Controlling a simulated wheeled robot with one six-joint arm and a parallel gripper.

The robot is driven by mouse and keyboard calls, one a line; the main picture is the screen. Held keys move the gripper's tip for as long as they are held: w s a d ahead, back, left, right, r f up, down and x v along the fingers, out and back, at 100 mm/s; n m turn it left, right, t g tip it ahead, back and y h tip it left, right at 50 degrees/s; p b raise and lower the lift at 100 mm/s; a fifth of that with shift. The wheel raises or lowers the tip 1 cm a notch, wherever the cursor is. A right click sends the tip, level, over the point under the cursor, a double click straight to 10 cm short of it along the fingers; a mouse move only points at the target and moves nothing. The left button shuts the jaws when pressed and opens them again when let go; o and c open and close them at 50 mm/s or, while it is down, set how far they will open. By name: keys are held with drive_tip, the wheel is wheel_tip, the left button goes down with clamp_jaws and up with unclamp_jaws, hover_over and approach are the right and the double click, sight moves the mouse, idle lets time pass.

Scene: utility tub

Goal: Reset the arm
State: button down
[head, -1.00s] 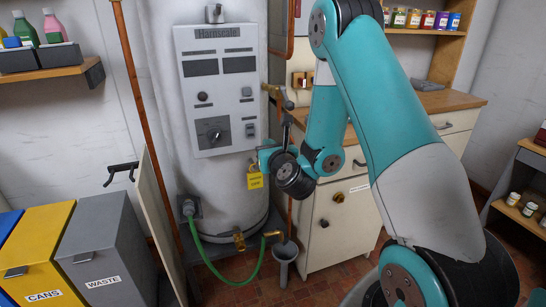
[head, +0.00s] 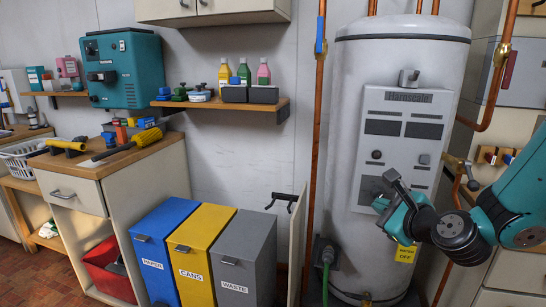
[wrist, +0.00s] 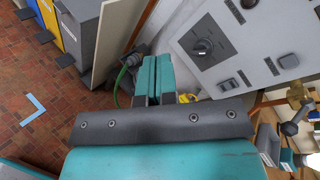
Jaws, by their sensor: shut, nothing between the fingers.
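My gripper (head: 381,205) is in front of the lower part of the grey Harnscale control panel (head: 397,140). Its teal fingers (wrist: 156,78) are together in the wrist view, with nothing between them. My arm reaches in from the right edge of the head view, bent at the wrist. I cannot tell from the head view how far the fingertips are from the panel.
The white tank (head: 345,110) stands behind the gripper, with a yellow tag (head: 405,253) below it. A brass valve (wrist: 297,93) and copper pipes are close on the right. Blue, yellow and grey bins (head: 248,255) stand left. Red-brown tiled floor (wrist: 40,75) is open at left.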

drive_tip(key=s+a+r+n+g+y+p, duration=0.1)
drive_tip(key=s+a+r+n+g+y, duration=0.35)
drive_tip(key=s+a+n, duration=0.4)
drive_tip(key=s+r+n+g+h+p, duration=0.1)
drive_tip(key=s+n+g, duration=0.4)
drive_tip(key=s+n, duration=0.5)
drive_tip(key=s+a+r+n+g+h+p, duration=0.1)
drive_tip(key=s+r+n+g+h+p, duration=0.1)
drive_tip(key=s+n, duration=0.8)
wheel_tip(320, 180, up, 2)
drive_tip(key=n+g+h, duration=0.1)
drive_tip(key=n+g, duration=0.1)
drive_tip(key=n, duration=0.1)
drive_tip(key=shift+s+g, duration=0.2)
drive_tip(key=shift+g, duration=0.15)
